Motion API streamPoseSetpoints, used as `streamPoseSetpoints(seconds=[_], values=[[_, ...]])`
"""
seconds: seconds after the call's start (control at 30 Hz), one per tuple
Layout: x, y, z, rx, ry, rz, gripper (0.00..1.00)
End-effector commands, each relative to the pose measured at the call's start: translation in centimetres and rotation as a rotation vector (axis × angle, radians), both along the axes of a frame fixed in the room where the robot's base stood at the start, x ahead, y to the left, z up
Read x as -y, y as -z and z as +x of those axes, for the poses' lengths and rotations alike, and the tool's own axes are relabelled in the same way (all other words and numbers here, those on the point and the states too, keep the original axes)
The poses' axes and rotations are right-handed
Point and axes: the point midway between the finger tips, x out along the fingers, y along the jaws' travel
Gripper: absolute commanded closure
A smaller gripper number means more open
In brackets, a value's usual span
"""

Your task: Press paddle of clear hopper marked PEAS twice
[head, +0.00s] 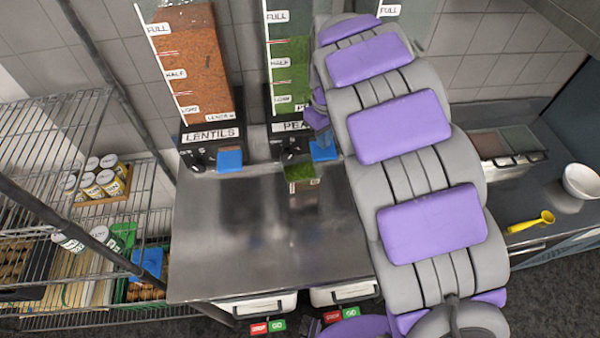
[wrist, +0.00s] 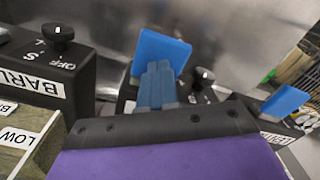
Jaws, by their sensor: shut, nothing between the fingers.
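The clear PEAS hopper (head: 290,70) stands against the wall with green contents, partly hidden by my arm. Its label (head: 292,126) is partly covered. Its blue paddle (head: 323,150) sticks out at the lower right of the base and also shows in the wrist view (wrist: 162,48). My gripper (head: 323,134) is shut and empty, just above the paddle. In the wrist view its fingertips (wrist: 157,72) overlap the paddle's lower part; I cannot tell whether they touch it. A small container (head: 302,178) with green contents is in front of the hopper.
The LENTILS hopper (head: 190,65) with its blue paddle (head: 229,161) stands to the left. A hopper labelled BARL... (wrist: 35,85) is on the other side. The steel counter (head: 260,235) is mostly clear. A wire rack (head: 60,130) is left; a white bowl (head: 581,180) and yellow scoop (head: 530,222) are right.

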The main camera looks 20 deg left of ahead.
Motion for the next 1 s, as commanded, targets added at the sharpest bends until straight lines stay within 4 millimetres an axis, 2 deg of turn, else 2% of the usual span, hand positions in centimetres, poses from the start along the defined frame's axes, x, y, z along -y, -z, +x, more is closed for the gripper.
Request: streamPoseSetpoints(seconds=[0.27, 1.0], values=[[0.0, 0.4, 0.0, -0.001, 0.0, 0.0, 1.0], [0.0, 3.2, 0.0, 0.0, 0.0, 0.0, 1.0]])
